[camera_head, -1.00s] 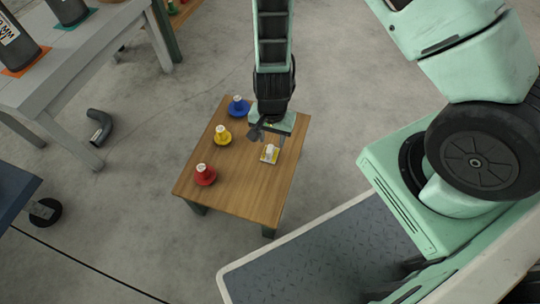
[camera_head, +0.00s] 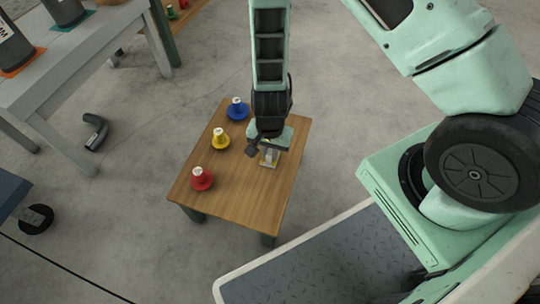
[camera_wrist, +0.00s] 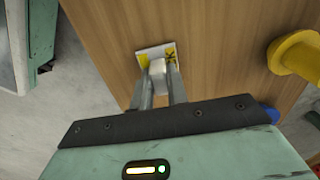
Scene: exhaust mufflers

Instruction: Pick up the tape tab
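The tape tab is a small flat white and yellow plate with a raised white block on top. It lies on the wooden table near its right edge in the head view (camera_head: 268,163) and at the upper middle of the wrist view (camera_wrist: 157,66). My gripper (camera_wrist: 160,84) points down at it, its two grey fingers apart. The fingertips come down close on either side of the raised block; whether they touch it I cannot tell. In the head view my gripper (camera_head: 269,151) partly covers the tab.
A red (camera_head: 202,178), a yellow (camera_head: 220,139) and a blue knob-like piece (camera_head: 237,109) stand along the left side of the wooden table (camera_head: 240,200). The table's front part is clear. A grey bench (camera_head: 85,60) stands at upper left, and a dark bent pipe (camera_head: 97,131) lies on the floor.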

